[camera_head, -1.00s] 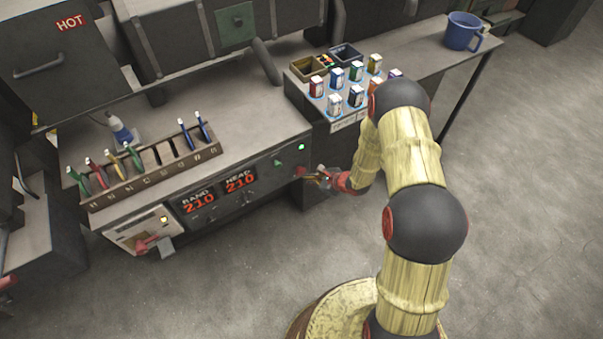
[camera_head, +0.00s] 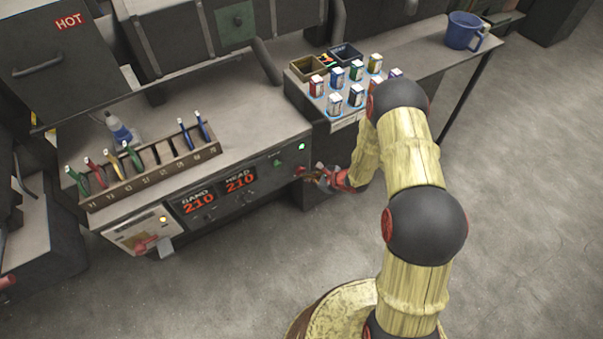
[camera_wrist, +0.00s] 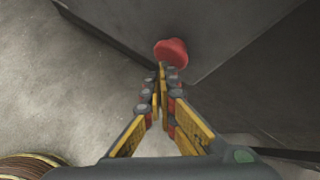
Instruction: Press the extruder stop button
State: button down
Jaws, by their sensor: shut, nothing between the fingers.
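The stop button is a red mushroom-shaped knob (camera_wrist: 171,52) on the grey machine front in the wrist view. In the head view, a small red bit of the button (camera_head: 299,171) shows at the right end of the control panel (camera_head: 262,171). My gripper (camera_wrist: 162,72) is shut and empty, its fingertips at the lower left edge of the knob in the wrist view. In the head view my gripper (camera_head: 312,173) is right in front of the button and partly hides it. I cannot tell whether the tips touch it.
A small green light (camera_head: 301,147) glows above the button, with a green button (camera_head: 278,162) to its left. Two red displays (camera_head: 239,181) read 210. A tool rack (camera_head: 150,180) and a sample stand with several small containers (camera_head: 356,95) sit above. The floor in front is clear.

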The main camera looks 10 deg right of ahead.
jog(key=shift+w+a+b, duration=0.25)
jog(key=shift+w+b, duration=0.05)
jog(key=shift+w, duration=0.45)
dwell(0.9)
jog(key=shift+s, duration=0.1)
jog(key=shift+s+d, duration=0.2)
jog(key=shift+s, duration=0.35)
jog(key=shift+s+d, duration=0.2)
jog(key=shift+s, duration=0.35)
jog(key=s, duration=0.1)
jog(key=s+d, duration=0.1)
jog(key=s, duration=0.2)
jog(key=shift+s+d+b, duration=0.25)
jog(key=shift+s+b, duration=0.1)
jog(key=shift+s, duration=0.05)
dwell(0.5)
